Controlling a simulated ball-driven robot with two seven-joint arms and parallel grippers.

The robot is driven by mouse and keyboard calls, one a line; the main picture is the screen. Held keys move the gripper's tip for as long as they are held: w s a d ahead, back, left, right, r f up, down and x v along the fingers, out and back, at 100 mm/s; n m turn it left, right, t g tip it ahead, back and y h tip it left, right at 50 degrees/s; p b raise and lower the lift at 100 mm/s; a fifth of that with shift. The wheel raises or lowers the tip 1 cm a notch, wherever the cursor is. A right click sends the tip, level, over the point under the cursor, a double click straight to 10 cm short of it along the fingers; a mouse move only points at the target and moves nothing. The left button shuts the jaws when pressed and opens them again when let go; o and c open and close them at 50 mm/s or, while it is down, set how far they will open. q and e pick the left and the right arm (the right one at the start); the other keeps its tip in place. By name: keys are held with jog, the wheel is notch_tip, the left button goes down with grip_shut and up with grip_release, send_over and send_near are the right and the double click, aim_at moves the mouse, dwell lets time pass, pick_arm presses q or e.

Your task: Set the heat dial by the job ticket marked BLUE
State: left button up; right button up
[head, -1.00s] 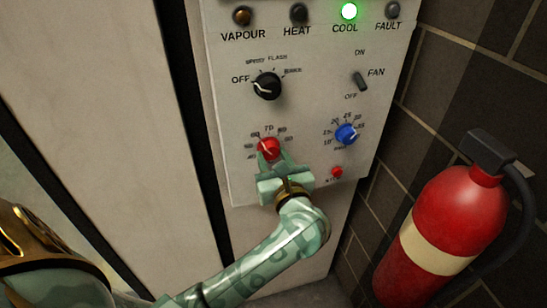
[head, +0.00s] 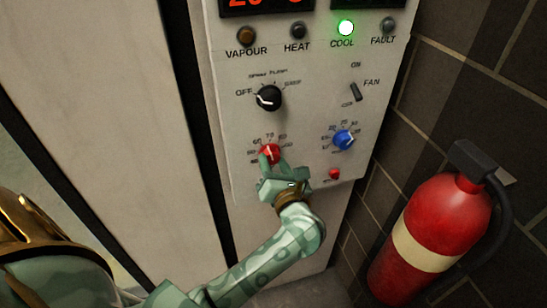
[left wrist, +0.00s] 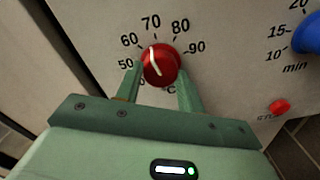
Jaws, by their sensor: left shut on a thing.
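The red heat dial (head: 270,152) sits low on the left of the pale control panel (head: 310,165). It also shows in the left wrist view (left wrist: 162,66), inside a scale from 50 to 90 marked °C. My left gripper (head: 271,164) is shut on this dial, one finger on each side, as the left wrist view (left wrist: 160,82) shows. No ticket marked BLUE is in view. My right gripper is not in view.
A blue dial (head: 343,140) marked min and a small red button (head: 334,174) are right of the red dial. Above are a black selector (head: 268,98), a fan switch (head: 356,92) and a lit green COOL lamp (head: 345,28). A fire extinguisher (head: 440,205) stands at right.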

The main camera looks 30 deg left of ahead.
pick_arm(q)
jog(key=shift+m+p, duration=1.05)
jog(key=shift+m, duration=0.25)
jog(key=o, duration=1)
jog(key=shift+d, duration=0.1)
